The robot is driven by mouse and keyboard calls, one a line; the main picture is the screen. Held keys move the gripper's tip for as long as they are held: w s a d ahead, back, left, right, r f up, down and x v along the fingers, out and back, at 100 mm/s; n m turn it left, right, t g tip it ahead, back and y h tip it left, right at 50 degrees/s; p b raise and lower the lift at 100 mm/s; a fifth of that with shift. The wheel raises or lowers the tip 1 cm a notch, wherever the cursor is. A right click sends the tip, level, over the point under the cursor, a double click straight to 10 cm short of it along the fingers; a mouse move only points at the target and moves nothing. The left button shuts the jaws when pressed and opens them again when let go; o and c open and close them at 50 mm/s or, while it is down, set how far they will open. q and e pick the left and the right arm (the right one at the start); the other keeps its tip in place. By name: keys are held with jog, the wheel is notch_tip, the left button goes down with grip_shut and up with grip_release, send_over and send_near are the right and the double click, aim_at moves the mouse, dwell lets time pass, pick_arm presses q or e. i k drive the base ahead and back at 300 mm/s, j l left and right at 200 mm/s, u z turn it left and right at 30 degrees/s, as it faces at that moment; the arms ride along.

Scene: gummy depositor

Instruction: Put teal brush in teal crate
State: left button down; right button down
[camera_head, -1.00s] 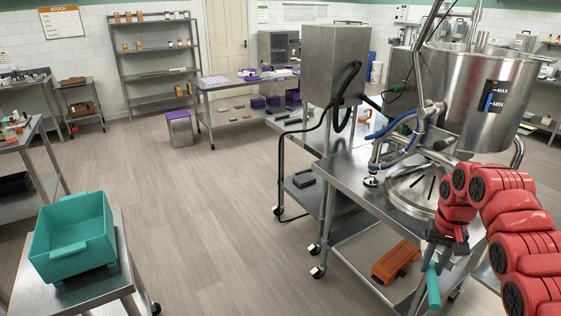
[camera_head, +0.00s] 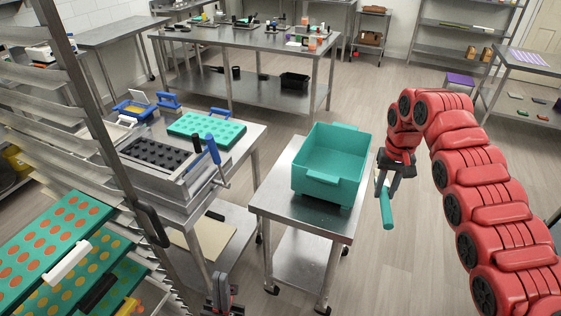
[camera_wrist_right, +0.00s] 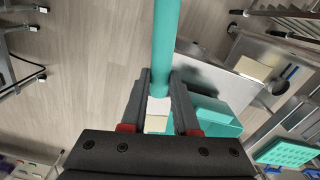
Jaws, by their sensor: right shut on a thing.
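The teal crate (camera_head: 328,188) stands open and looks empty on a small steel table in the middle of the head view. Part of it shows below the fingers in the right wrist view (camera_wrist_right: 222,128). My right gripper (camera_head: 385,178) is shut on the teal brush (camera_head: 387,210), just right of the crate and apart from it in the picture. The brush's teal handle shows between the fingers in the right wrist view (camera_wrist_right: 166,45); its bristles are not clear. My left gripper (camera_head: 222,290) is only partly visible at the bottom edge, and its jaw state is unclear.
The crate's steel table (camera_head: 300,232) has bare top in front of the crate. Left of it stands a bench with a teal mould (camera_head: 207,130) and a black mould. A tray rack (camera_head: 105,160) fills the far left. Open floor lies to the right.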

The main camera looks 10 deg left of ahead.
aim_at(333, 164)
jog(key=i+l+u, duration=0.7)
jog(key=i+l, duration=0.15)
jog(key=i, duration=0.05)
